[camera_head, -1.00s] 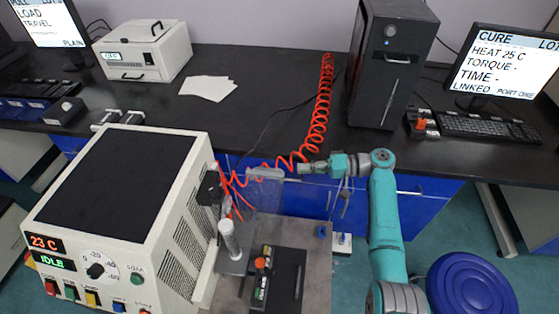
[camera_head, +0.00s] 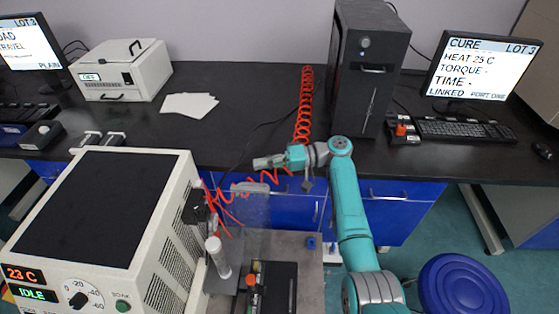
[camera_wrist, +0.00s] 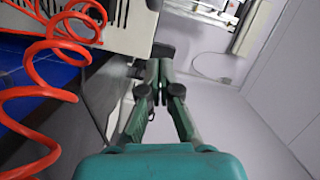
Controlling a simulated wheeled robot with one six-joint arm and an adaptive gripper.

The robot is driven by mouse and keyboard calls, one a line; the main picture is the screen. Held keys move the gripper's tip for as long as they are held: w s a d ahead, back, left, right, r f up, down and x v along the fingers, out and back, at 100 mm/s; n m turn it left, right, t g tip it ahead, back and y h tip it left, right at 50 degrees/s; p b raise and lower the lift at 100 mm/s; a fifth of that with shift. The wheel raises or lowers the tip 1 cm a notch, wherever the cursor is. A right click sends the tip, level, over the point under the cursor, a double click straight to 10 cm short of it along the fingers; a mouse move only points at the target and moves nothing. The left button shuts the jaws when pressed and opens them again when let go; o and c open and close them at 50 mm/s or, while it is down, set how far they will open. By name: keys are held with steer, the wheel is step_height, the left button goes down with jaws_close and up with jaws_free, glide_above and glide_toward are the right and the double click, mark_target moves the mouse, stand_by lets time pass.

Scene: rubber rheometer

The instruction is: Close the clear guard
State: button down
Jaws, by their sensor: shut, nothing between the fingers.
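The clear guard (camera_head: 252,207) is a see-through upright panel beside the right side of the white rheometer (camera_head: 110,215), above the grey work plate. It is faint, and its exact angle is hard to tell. My gripper (camera_head: 256,162) is shut and empty. In the head view its tip points left and shows just above the guard's top edge; I cannot tell whether they touch. In the wrist view the closed fingers (camera_wrist: 158,75) have nothing between them, and I cannot make out the guard there.
A coiled red hose (camera_head: 304,108) hangs behind my gripper and also fills the left of the wrist view (camera_wrist: 45,95). A black bench (camera_head: 240,125) with blue drawers runs behind. A black computer tower (camera_head: 370,75) stands on it. A blue stool (camera_head: 462,285) is at lower right.

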steer(key=shift+s+a+f, duration=0.1)
steer(key=shift+s+f, duration=0.1)
steer(key=shift+s, duration=0.45)
steer(key=shift+s+f, duration=0.2)
steer(key=shift+s, duration=0.45)
steer(key=shift+s+a+f, duration=0.1)
steer(key=shift+s+f, duration=0.1)
steer(key=shift+s, duration=0.45)
